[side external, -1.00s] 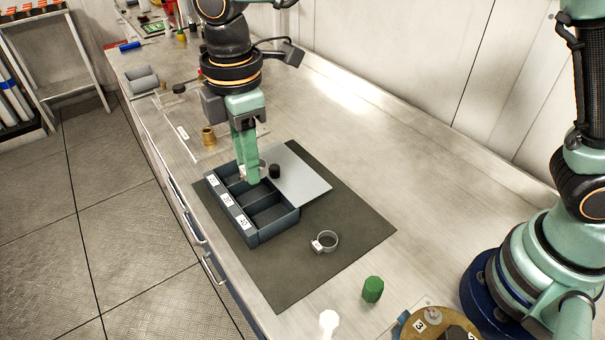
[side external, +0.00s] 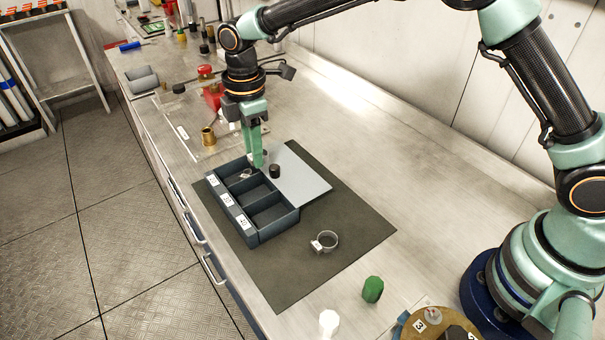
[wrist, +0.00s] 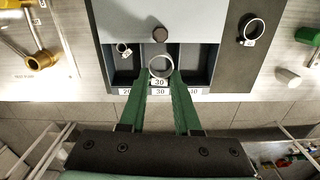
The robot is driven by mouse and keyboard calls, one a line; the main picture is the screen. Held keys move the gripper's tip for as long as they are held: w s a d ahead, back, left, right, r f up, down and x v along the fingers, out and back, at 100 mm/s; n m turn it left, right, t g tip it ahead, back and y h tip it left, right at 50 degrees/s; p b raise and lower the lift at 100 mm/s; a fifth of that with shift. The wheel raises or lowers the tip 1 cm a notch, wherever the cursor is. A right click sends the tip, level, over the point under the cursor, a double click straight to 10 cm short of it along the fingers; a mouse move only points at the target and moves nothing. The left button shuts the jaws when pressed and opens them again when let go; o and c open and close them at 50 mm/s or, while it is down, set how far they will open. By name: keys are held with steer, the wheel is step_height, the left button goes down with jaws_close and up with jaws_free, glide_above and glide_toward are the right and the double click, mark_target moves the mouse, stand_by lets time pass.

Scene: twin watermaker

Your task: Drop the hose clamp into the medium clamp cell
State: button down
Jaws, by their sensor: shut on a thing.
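My gripper (wrist: 162,72) is shut on a silver ring hose clamp (wrist: 161,58), whose white tag reads 30. In the wrist view the clamp overlaps the middle cell, marked 30, of the dark divided tray (wrist: 183,91). The gripper also shows in the side view (side external: 258,166), near the tray's (side external: 272,233) back edge; the clamp there is mostly hidden by the fingers, and its height above the tray is hard to tell. The tray's cells are marked 20, 30 and 40. A smaller clamp (wrist: 123,50) lies in the 20 cell. The 40 cell looks empty.
A grey lid (side external: 302,179) with a black knob (side external: 275,171) lies against the tray's back side. A larger clamp (side external: 327,241) lies on the dark mat (side external: 285,280). A green piece (side external: 373,289) stands near the front. A brass fitting (side external: 208,137) is beyond the tray.

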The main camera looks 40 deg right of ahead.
steer(key=shift+f, duration=0.6)
steer(key=c, duration=0.5)
jaws_free()
steer(key=shift+c, duration=0.2)
steer(key=shift+r, duration=0.1)
step_height(320, 180, up, 12)
